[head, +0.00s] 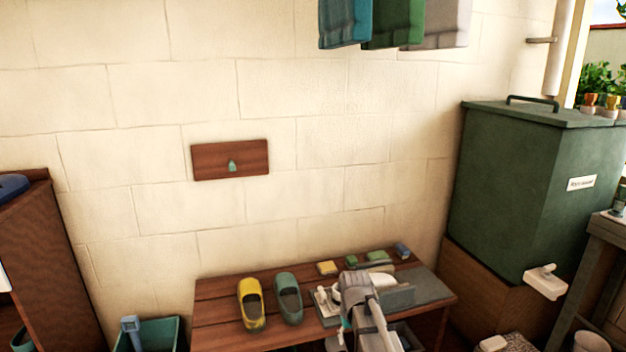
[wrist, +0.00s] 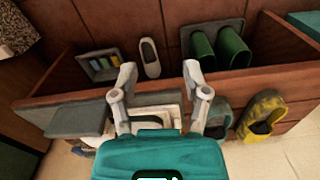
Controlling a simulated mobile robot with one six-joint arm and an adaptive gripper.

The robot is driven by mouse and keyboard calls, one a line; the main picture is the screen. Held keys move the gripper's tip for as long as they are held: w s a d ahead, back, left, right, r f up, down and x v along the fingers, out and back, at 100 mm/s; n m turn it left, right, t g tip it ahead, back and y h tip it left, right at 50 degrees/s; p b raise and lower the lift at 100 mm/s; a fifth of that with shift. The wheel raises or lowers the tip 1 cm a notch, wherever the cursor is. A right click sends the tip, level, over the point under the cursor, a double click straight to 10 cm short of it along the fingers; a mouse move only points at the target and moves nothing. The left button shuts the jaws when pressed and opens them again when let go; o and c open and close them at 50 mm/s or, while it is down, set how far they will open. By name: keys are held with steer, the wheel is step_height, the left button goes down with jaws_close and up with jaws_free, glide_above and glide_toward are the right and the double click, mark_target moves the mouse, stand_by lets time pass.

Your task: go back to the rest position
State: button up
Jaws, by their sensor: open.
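My gripper (wrist: 160,70) shows in the wrist view with its two grey fingers spread apart and nothing between them. Its teal body fills the bottom middle of that view. In the head view my grey and white arm reaches over the front right part of the wooden bench (head: 215,313), and it hides part of what lies there. The fingertips are not clear in the head view.
A yellow clog (head: 251,304) and a green clog (head: 289,298) stand on the bench left of my arm. Small blocks, including a yellow one (head: 327,268), lie behind it. A green bin (head: 505,185) stands right. Cloths (head: 393,25) hang above.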

steer(key=s+d+f+m+b, duration=0.1)
steer(key=s+d, duration=0.2)
steer(key=s, duration=0.4)
steer(key=s+d+f+m+b, duration=0.1)
steer(key=s+d, duration=0.3)
steer(key=s, duration=0.3)
step_height(320, 180, up, 37)
steer(key=p, duration=3.7)
steer(key=shift+w+a+p, duration=0.15)
steer(key=shift+a+p, duration=0.1)
steer(key=shift+p, duration=0.15)
steer(key=shift+r, duration=0.1)
